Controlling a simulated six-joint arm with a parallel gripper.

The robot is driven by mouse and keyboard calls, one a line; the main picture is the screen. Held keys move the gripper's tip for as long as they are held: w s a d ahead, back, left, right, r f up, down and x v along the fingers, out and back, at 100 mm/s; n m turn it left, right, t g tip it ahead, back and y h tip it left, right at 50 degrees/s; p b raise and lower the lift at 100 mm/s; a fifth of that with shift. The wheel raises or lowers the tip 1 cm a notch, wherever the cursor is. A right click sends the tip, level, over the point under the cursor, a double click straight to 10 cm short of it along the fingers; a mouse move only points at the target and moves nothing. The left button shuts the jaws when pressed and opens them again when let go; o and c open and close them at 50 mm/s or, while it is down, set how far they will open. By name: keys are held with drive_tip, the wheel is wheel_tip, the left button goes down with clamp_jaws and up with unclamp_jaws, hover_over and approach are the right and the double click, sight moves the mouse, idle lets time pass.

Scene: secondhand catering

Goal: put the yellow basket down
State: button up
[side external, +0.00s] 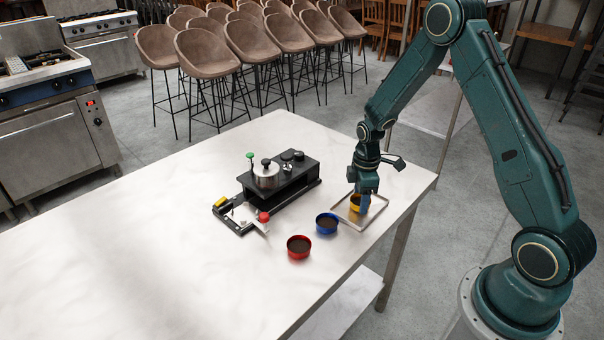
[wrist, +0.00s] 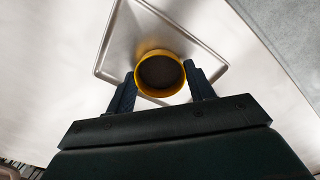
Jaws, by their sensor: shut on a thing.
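The yellow basket (side external: 354,203) is a small round cup with a dark inside, at the metal tray (side external: 346,217) near the table's right end. In the wrist view the yellow basket (wrist: 142,75) sits between the two fingers of my gripper (wrist: 161,84), over the tray (wrist: 104,50). My gripper (side external: 363,200) points down and is shut on the yellow basket. The fingers hide part of the basket in the side view. I cannot tell whether its base touches the tray.
A blue basket (side external: 327,228) and a red basket (side external: 299,252) stand on the table left of the tray. A black machine (side external: 290,178) with a green-topped lever and a red knob stands further left. The table's front left (side external: 150,270) is clear. The table's right edge is close to the tray.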

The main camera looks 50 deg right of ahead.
drive_tip(key=shift+f, duration=0.2)
drive_tip(key=o, duration=1)
drive_tip(key=shift+r, duration=0.15)
drive_tip(key=shift+r, duration=6)
drive_tip(key=shift+r, duration=0.1)
